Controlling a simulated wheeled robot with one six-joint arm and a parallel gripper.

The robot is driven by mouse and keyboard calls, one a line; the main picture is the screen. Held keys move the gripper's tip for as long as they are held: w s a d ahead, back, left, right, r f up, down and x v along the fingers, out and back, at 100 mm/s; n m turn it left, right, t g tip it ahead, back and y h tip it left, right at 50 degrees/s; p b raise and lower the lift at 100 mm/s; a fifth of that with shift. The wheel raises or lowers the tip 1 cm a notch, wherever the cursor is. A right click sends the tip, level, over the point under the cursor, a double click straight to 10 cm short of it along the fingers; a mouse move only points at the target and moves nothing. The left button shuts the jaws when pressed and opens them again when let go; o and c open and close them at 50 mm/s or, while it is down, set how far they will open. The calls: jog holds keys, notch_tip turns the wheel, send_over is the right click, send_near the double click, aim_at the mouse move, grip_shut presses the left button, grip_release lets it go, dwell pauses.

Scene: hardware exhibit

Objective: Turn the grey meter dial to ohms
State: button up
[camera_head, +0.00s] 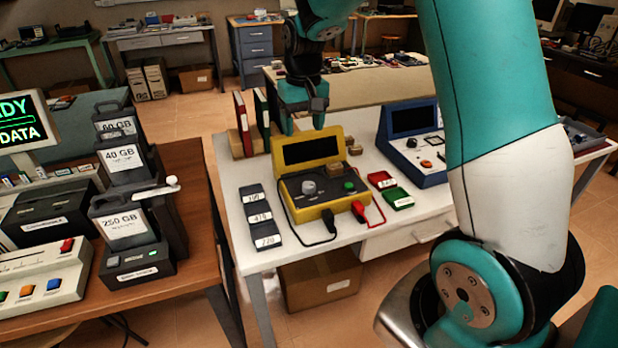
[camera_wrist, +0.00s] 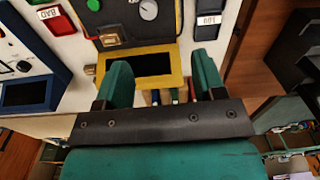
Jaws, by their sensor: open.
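The yellow meter (camera_head: 325,202) stands on the white table, with a dark blank screen and a black front panel. Its grey dial (camera_head: 309,187) sits on the panel's left side, beside a green button (camera_head: 349,186). In the wrist view the dial (camera_wrist: 148,9) shows at the top edge, upside down, with the meter's screen (camera_wrist: 152,65) below it. My gripper (camera_head: 304,126) is open and empty, above and behind the meter's top edge. In the wrist view its two fingers (camera_wrist: 163,72) stand apart on either side of the screen. The dial's markings are too small to read.
Black and red leads (camera_head: 367,212) plug into the meter's front. Dark labelled trays (camera_head: 260,216) lie to its left, red and green trays (camera_head: 392,190) to its right. A blue device (camera_head: 412,143) stands further right. Red and green binders (camera_head: 243,124) stand behind left.

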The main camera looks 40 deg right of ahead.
aim_at(309, 184)
jog(key=shift+m, duration=0.4)
jog(key=f, duration=0.6)
jog(key=d+f+p, duration=0.1)
jog(key=f, duration=0.5)
jog(key=w+d+f+p, duration=0.1)
jog(key=f, duration=0.5)
jog(key=shift+d+f, duration=0.2)
jog(key=c, duration=0.9)
